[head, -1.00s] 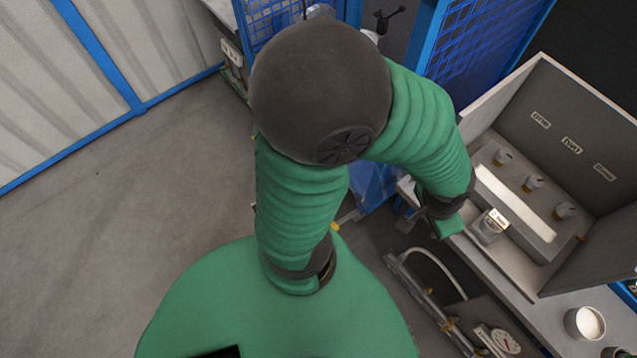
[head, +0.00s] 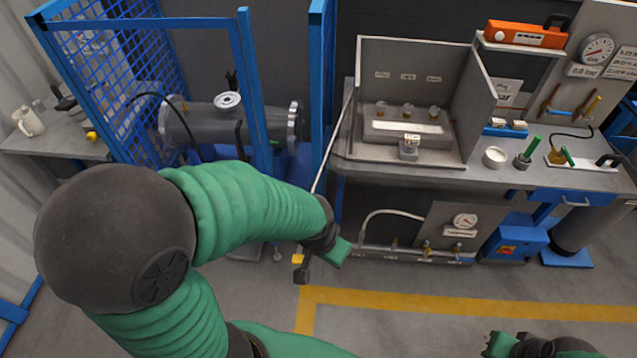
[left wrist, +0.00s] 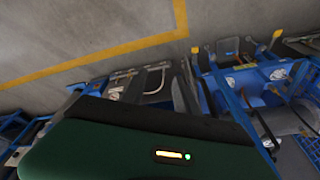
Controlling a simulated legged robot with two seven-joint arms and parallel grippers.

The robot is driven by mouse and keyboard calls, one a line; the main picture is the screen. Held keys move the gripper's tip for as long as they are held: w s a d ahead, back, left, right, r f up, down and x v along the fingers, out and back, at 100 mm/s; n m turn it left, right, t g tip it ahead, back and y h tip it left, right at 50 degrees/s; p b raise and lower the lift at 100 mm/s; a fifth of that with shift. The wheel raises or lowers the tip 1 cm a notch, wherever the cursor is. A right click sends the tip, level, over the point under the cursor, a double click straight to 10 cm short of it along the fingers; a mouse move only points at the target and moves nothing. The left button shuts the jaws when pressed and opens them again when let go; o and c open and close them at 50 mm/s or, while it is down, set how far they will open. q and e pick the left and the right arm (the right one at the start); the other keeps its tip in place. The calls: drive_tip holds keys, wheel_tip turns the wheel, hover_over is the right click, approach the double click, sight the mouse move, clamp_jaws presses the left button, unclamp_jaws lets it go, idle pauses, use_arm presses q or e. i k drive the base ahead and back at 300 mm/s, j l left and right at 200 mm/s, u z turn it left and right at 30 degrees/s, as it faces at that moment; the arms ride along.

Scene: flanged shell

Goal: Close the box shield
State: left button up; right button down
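The grey box shield (head: 415,62) stands on the bench, with a back panel and a right side panel (head: 474,105) upright around a low grey block with several small knobs (head: 407,125). Its front and top are open. A thin pale edge (head: 335,138) slants down at its left. My left gripper (head: 340,252) is in front of and below the bench's left end, apart from the shield. My right gripper (head: 497,343) is low at the bottom right, partly cut off.
A blue mesh cage (head: 110,70) surrounds a grey flanged cylinder (head: 225,118) at left. A small labelled grey item (head: 408,150), a white cup (head: 495,157) and tools lie on the bench (head: 560,180). Pipes and a gauge (head: 465,221) sit below. The floor by the yellow line (head: 450,302) is clear.

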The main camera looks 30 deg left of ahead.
sight(341, 158)
drive_tip(key=j, duration=0.35)
drive_tip(key=i+j+u, duration=0.1)
drive_tip(key=j, duration=0.3)
drive_tip(key=i+j, duration=0.1)
drive_tip(key=j, duration=0.25)
drive_tip(key=i+j+z, duration=0.1)
drive_tip(key=j, duration=0.25)
drive_tip(key=i+j, duration=0.15)
drive_tip(key=j, duration=0.15)
drive_tip(key=z, duration=0.05)
